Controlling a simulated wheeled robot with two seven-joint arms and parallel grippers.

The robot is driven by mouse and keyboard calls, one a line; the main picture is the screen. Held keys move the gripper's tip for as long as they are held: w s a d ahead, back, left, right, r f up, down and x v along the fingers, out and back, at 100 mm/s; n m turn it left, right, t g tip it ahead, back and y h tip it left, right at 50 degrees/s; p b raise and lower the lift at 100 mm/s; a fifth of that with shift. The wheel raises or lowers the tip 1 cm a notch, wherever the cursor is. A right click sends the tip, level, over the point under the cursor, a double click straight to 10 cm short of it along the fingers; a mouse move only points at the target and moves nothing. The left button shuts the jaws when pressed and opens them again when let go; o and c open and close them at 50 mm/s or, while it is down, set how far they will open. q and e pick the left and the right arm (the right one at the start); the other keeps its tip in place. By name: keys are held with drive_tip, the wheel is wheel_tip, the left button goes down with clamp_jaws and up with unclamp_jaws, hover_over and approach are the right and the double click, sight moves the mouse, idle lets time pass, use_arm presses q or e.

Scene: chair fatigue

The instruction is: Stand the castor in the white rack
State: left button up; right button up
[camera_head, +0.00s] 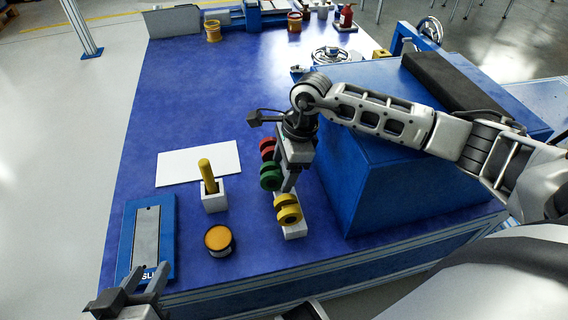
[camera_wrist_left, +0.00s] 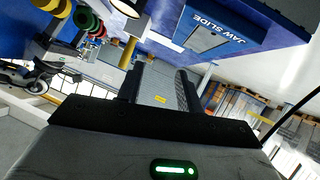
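A white rack (camera_head: 294,230) lies on the blue table left of the big blue box. A red castor (camera_head: 267,148), a green castor (camera_head: 270,176) and a yellow castor (camera_head: 287,208) stand in a row along it. My right gripper (camera_head: 289,187) points down over the row, close beside the green castor. It hides part of the rack, and whether it holds anything is unclear. My left gripper (camera_head: 143,279) is open and empty at the table's front left corner; its separated fingers show in the left wrist view (camera_wrist_left: 160,82).
A yellow rod stands in a white block (camera_head: 215,202), with a yellow-topped can (camera_head: 219,241) in front. A blue board with a grey plate (camera_head: 166,210) and a white sheet (camera_head: 199,163) lie left. The blue box (camera_head: 400,170) blocks the right. The table's middle back is clear.

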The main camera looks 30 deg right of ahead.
use_arm(q)
drive_tip(key=shift+g+y, duration=0.3)
drive_tip(key=shift+g, duration=0.2)
drive_tip(key=f, duration=0.5)
drive_tip(key=shift+s+a+f, duration=0.15)
drive_tip(key=shift+s+a, duration=0.15)
use_arm(e)
drive_tip(key=shift+s+a+f+g, duration=0.15)
drive_tip(key=shift+s+f, duration=0.1)
drive_tip(key=shift+f, duration=0.25)
drive_tip(key=shift+s+a+f+g, duration=0.15)
drive_tip(key=shift+s+f, duration=0.05)
drive_tip(key=shift+f, duration=0.25)
use_arm(q)
wheel_tip(320, 180, up, 6)
drive_tip(key=p, duration=0.6)
drive_tip(key=shift+d+r+p, duration=0.2)
drive_tip(key=shift+d+p, duration=0.1)
drive_tip(key=shift+p, duration=0.1)
use_arm(e)
drive_tip(key=v, duration=1)
drive_tip(key=shift+w, duration=0.35)
use_arm(q)
drive_tip(key=shift+w+r, duration=0.1)
drive_tip(key=shift+r, duration=0.1)
use_arm(e)
drive_tip(key=shift+r, duration=0.1)
